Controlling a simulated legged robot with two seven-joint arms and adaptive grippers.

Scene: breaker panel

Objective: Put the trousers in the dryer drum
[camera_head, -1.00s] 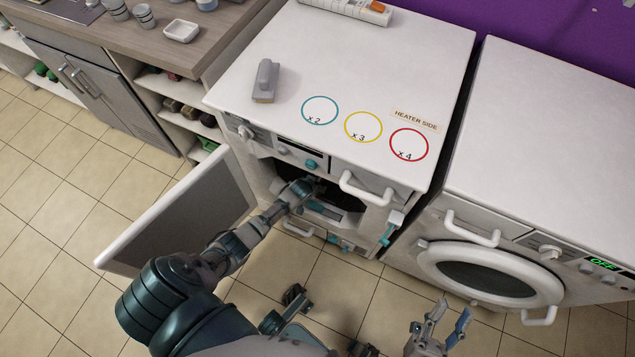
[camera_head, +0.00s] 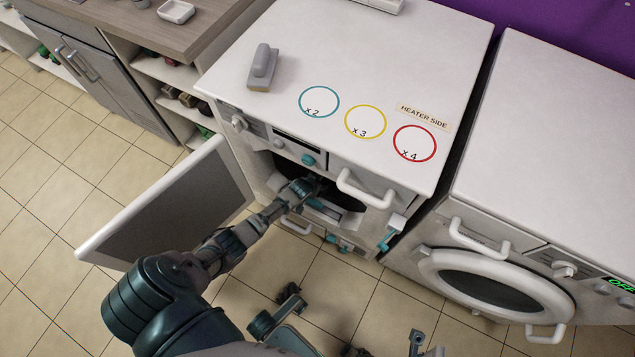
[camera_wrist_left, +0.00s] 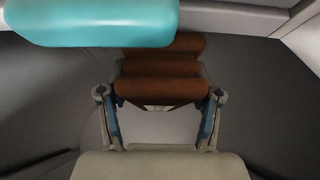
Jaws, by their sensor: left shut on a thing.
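The dryer (camera_head: 250,120) stands in the middle of the head view with its door (camera_head: 170,205) swung open to the left. My left arm reaches into the dark drum opening (camera_head: 347,196). My left gripper (camera_wrist_left: 160,105) is shut on a rust-brown, rolled-looking cloth, which I take to be the trousers (camera_wrist_left: 160,88). The cloth lies between the fingers, with grey walls around it in the wrist view. In the head view the cloth is hidden. My right gripper (camera_head: 425,344) is open and empty above the floor, partly cut off by the bottom edge.
A teal part (camera_wrist_left: 95,20) crosses the upper left of the wrist view, close to the cloth. A second machine (camera_head: 495,280) with a closed round door stands at the right. A grey block (camera_head: 263,68) lies on the dryer top. Tiled floor (camera_head: 50,200) is clear at the left.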

